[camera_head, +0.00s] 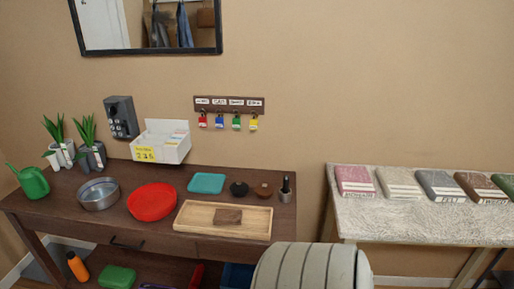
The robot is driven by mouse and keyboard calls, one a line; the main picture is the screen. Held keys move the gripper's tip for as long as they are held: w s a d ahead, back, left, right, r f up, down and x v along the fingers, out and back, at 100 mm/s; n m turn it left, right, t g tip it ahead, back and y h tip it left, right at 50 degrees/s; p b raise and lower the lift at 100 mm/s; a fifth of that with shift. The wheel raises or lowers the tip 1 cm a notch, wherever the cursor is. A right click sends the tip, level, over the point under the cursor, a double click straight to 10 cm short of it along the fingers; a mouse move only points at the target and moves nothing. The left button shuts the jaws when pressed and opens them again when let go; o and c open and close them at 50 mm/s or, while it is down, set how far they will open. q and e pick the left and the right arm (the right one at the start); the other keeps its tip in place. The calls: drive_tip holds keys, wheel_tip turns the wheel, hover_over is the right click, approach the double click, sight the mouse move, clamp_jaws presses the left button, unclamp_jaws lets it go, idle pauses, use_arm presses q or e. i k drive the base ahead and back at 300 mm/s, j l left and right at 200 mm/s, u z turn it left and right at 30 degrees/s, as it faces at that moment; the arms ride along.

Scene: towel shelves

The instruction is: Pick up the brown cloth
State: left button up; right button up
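A brown folded cloth (480,187) lies on the light side table (400,222) at the right, in a row of folded cloths, with a white label on its front edge. Neither of my grippers shows in the head view.
Pink (354,180), beige (398,182), grey (440,185) and green cloths share the side table. The desk (75,216) holds a red dish (152,201), a metal bowl (98,194), a green watering can (33,183) and a white box (161,147). A gap separates the tables.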

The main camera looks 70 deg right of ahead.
sight(223, 217)
drive_tip(key=z, duration=2)
